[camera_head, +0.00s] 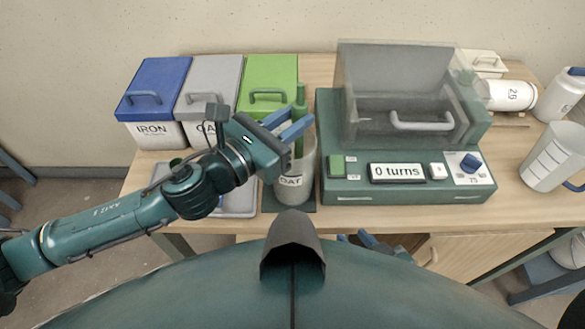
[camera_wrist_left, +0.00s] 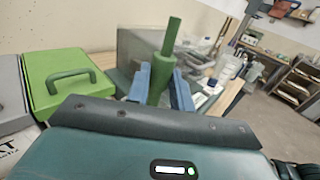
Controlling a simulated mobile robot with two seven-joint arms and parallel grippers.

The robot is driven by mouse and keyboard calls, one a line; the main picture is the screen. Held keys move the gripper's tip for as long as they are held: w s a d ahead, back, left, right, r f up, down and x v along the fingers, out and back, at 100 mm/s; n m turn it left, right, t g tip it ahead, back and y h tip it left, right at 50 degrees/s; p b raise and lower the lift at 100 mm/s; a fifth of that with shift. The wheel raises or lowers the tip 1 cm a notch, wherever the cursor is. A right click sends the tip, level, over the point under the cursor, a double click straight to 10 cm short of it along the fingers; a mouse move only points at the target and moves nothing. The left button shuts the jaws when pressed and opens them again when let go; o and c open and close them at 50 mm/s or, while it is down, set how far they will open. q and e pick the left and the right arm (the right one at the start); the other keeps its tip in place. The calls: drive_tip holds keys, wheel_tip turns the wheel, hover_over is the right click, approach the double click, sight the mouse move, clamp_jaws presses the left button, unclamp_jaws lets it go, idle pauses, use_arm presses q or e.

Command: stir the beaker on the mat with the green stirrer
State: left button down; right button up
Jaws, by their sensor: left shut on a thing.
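The beaker (camera_head: 293,187), a clear grey cylinder with a label that seems to read OAT, stands upright on a dark green mat (camera_head: 304,207). My left gripper (camera_head: 297,127) is shut on the green stirrer (camera_head: 300,95), just above the beaker's mouth. The stirrer is roughly upright and its lower part shows at the beaker's opening; its tip is hidden. In the left wrist view the stirrer (camera_wrist_left: 162,72) stands between the blue fingers. My right gripper (camera_head: 374,242) shows only in part, low before the table's front edge; its opening is unclear.
Lidded bins in blue (camera_head: 152,88), grey (camera_head: 208,85) and green (camera_head: 270,82) stand behind my left arm. A green machine (camera_head: 408,180) reading "0 turns" stands close right of the beaker. A grey tray (camera_head: 240,206) lies left.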

use_arm(q)
drive_tip(key=shift+a, duration=0.1)
drive_tip(key=shift+a, duration=1.1)
drive_tip(key=shift+d+p, duration=0.5)
drive_tip(key=shift+d, duration=0.75)
